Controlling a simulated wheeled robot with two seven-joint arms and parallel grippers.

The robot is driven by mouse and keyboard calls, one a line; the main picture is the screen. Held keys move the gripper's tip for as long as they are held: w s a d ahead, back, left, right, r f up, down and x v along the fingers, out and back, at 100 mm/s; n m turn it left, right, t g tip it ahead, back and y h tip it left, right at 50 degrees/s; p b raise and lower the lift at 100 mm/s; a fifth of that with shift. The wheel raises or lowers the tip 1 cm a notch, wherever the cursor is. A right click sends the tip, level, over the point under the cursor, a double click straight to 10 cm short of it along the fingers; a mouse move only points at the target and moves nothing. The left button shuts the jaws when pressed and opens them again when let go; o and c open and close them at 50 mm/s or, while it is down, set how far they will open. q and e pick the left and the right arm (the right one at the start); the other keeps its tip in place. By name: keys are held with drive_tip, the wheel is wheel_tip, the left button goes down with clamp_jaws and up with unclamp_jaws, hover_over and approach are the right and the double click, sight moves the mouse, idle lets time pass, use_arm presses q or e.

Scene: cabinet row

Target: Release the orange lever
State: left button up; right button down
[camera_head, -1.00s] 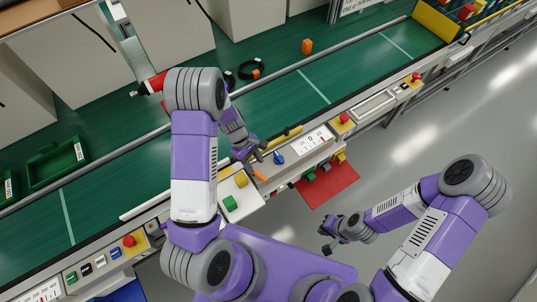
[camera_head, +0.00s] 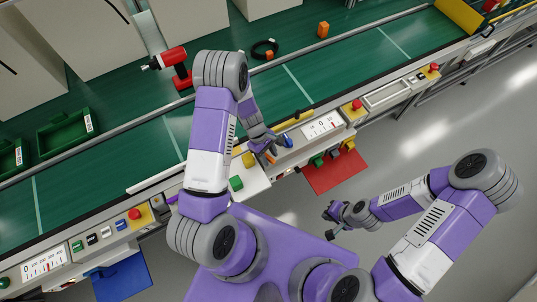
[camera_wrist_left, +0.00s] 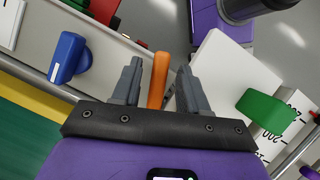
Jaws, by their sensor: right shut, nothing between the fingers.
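The orange lever (camera_head: 269,158) sticks up from the control panel along the front of the green conveyor. In the left wrist view the lever (camera_wrist_left: 158,80) stands between the two grey fingers of my left gripper (camera_wrist_left: 160,84), with a gap on each side. The left gripper (camera_head: 276,148) is open around the lever, and its arm partly covers the panel in the head view. My right gripper (camera_head: 332,216) is shut and empty, out over the grey floor, away from the panel.
A blue knob (camera_head: 286,141) is close beside the lever, also in the left wrist view (camera_wrist_left: 68,58). A green block (camera_head: 236,183) and yellow knob (camera_head: 249,160) sit on the other side.

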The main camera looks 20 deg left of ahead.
use_arm(q)
clamp_jaws()
drive_tip(key=shift+s+a+m+g, duration=0.1)
drive_tip(key=shift+s+m+g, duration=0.1)
drive_tip(key=shift+m, duration=0.4)
drive_tip(key=shift+s+a+m+g, duration=0.1)
drive_tip(key=shift+m+g, duration=0.1)
drive_tip(key=shift+m, duration=0.4)
drive_tip(key=shift+o, duration=0.4)
unclamp_jaws()
drive_tip(key=v, duration=0.7)
drive_tip(key=shift+r+p, duration=0.35)
drive_tip(key=shift+p, duration=0.05)
